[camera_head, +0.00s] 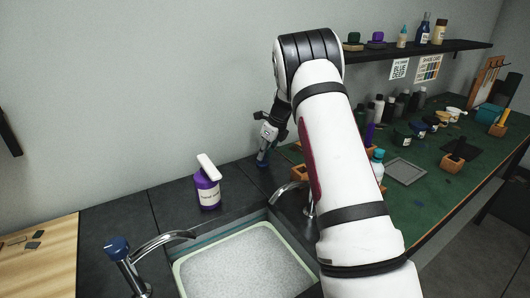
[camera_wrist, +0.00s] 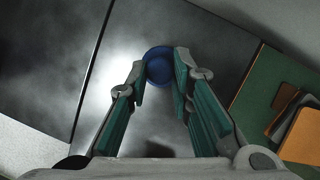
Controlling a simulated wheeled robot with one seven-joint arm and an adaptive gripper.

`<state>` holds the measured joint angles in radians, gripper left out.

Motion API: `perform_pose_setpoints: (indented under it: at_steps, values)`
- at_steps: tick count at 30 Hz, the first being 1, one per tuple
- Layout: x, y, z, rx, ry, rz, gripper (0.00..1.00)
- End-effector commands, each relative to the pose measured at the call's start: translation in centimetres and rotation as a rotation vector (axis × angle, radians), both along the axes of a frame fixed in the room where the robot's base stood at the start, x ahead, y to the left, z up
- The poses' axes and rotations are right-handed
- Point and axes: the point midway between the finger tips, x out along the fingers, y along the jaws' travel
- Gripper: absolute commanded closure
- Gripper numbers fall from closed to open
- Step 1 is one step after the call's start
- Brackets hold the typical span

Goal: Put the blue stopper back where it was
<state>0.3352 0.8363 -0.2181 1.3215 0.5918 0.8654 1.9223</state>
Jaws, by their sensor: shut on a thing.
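The blue stopper (camera_wrist: 159,66) is a round, dark blue piece with a ringed face in the wrist view. It sits between the two fingertips of my gripper (camera_wrist: 161,74), which is shut on it. In the head view my gripper (camera_head: 264,151) points down at the back of the dark counter, close to the wall, with the blue stopper (camera_head: 262,162) small at its tips. I cannot tell whether the stopper touches the counter or hangs just above it.
A purple bottle with a white top (camera_head: 208,184) stands left of my gripper. A basin (camera_head: 245,262) and a blue-knobbed tap (camera_head: 117,250) are in front. A green work surface (camera_head: 440,165) with bottles and trays lies right, below a dark shelf (camera_head: 420,48). The counter's back strip is partly clear.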

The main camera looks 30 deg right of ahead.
Motion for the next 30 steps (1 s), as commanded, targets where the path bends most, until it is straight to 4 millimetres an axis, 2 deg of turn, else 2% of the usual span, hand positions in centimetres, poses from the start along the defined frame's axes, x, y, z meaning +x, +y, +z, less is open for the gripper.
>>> perform_pose_setpoints:
  at_steps: [9,10,12,13,23,26,30]
  values:
    - [0.0,0.0,-0.3,0.0,-0.001,0.0,1.0]
    - [0.0,0.0,-0.3,0.0,-0.001,0.0,0.77]
    - [0.0,0.0,-0.3,0.0,-0.001,0.0,0.61]
    - [0.0,0.0,-0.3,0.0,-0.001,0.0,0.59]
    - [0.0,0.0,0.0,0.0,-0.001,0.0,0.59]
    - [-0.1,-0.2,0.7,-0.001,-0.004,-0.001,0.59]
    - [-0.8,-0.5,2.9,-0.002,-0.004,-0.001,0.59]
